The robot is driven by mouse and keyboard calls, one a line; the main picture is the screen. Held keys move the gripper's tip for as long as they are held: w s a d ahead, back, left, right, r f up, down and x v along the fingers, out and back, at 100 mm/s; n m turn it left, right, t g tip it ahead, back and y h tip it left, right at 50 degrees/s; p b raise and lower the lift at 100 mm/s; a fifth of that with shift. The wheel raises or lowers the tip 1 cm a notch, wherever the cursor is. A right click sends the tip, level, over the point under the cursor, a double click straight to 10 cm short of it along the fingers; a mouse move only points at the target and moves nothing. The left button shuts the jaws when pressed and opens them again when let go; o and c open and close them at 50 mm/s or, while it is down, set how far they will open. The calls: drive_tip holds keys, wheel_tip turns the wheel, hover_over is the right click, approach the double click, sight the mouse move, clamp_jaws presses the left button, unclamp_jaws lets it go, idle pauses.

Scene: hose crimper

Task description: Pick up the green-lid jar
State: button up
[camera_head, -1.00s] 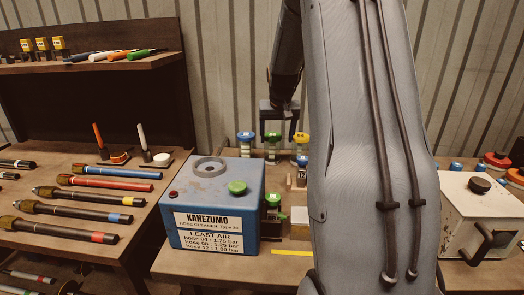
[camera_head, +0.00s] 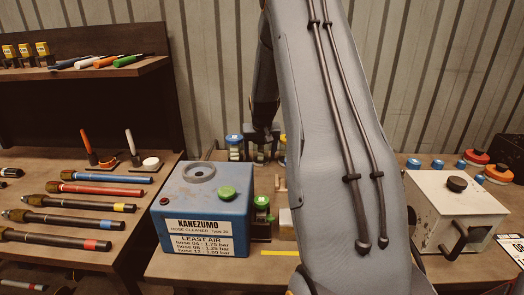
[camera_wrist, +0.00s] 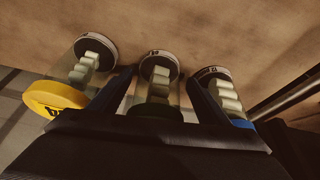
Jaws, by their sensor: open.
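Three clear jars stand in a row at the back of the bench. The middle one, the green-lid jar (camera_wrist: 155,88), is between my open fingers, and its lid looks dark and is mostly hidden by my gripper (camera_wrist: 159,76). In the head view my gripper (camera_head: 262,143) is down at the row and covers most of this jar. The yellow-lid jar (camera_wrist: 60,95) is outside one finger, and the blue-lid jar (camera_wrist: 228,103) is outside the other. The blue-lid jar also shows in the head view (camera_head: 235,146). I cannot tell whether the fingers touch the middle jar.
A blue hose cleaner (camera_head: 205,215) with a green knob stands in front of the jars. A small green-topped item (camera_head: 262,203) is beside it. A white machine (camera_head: 450,210) stands at the right. Neighbouring jars leave little room beside my fingers. My arm hides the bench middle.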

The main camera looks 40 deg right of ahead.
drive_tip(key=shift+c, duration=0.2)
drive_tip(key=c, duration=1.2)
